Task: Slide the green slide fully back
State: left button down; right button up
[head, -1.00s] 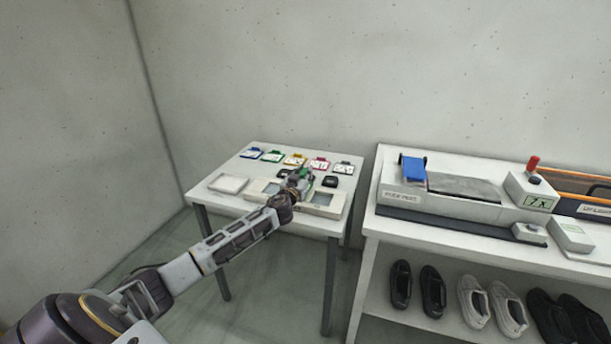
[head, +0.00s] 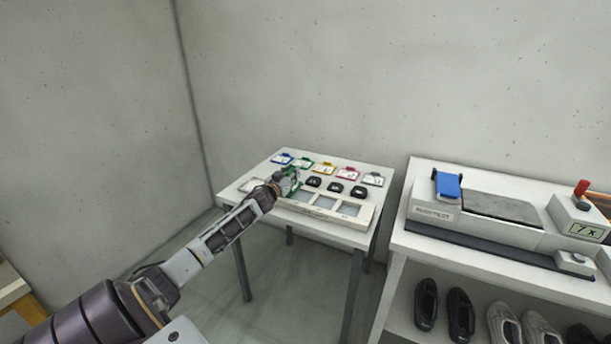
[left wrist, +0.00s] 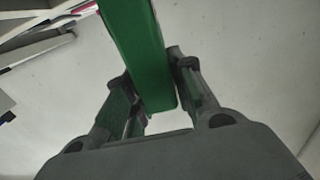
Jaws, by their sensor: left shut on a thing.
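The green slide (head: 291,181) is a green bar-like piece at the left end of the long white frame on the small table. My left gripper (head: 278,184) is shut on it; my gripper and arm hide part of it. In the left wrist view the green slide (left wrist: 138,45) is a long, flat green bar running between the two fingers (left wrist: 152,85). I cannot tell whether it touches the frame below. My right gripper is not in view.
The white frame (head: 322,216) has several grey windows. Behind it lie black pieces (head: 336,188) and a row of cards with coloured clips, one green (head: 302,163). A bench (head: 411,243) stands at the right.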

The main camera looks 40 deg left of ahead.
pick_arm(q)
jog(key=shift+s+a+r, duration=0.1)
jog(key=shift+s+a, duration=0.05)
jog(key=shift+a, duration=0.5)
jog(key=shift+s+a, duration=0.15)
jog(key=shift+a, duration=0.75)
jog(key=shift+s+a+p, duration=0.1)
jog(key=shift+a+p, duration=0.1)
jog(key=shift+p, duration=0.1)
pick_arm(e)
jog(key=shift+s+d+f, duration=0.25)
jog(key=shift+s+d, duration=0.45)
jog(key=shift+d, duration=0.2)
pick_arm(q)
jog(key=c, duration=1.2)
grip_release()
jog(key=shift+a, duration=0.15)
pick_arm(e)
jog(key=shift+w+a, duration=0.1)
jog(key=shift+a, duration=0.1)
pick_arm(q)
jog(key=shift+s, duration=0.15)
